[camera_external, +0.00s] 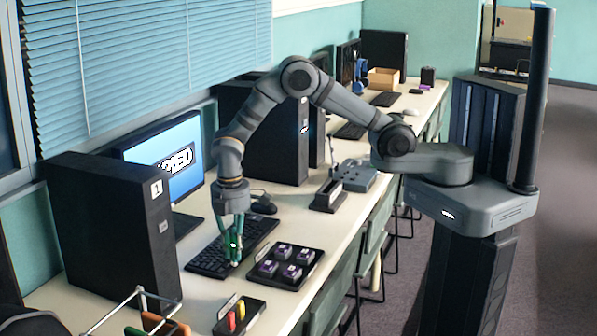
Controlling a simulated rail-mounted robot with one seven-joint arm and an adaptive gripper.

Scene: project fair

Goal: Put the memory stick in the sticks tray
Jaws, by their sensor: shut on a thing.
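My gripper (235,261) points down over the front right end of the keyboard, left of the black tray of purple blocks. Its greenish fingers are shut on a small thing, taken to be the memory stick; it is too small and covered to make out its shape. A small black tray (254,311) with a label at its back edge lies on the desk nearer the camera. It holds a red stick (231,321) and a yellow stick (241,309) and looks like the sticks tray. My gripper is behind this tray and apart from it.
A black tray (309,274) with several purple blocks lies close right of my gripper. The keyboard (209,262) lies beneath and left. A black computer tower (112,230) stands at left, with a wire rack (132,300) in front. A monitor (168,160) stands behind.

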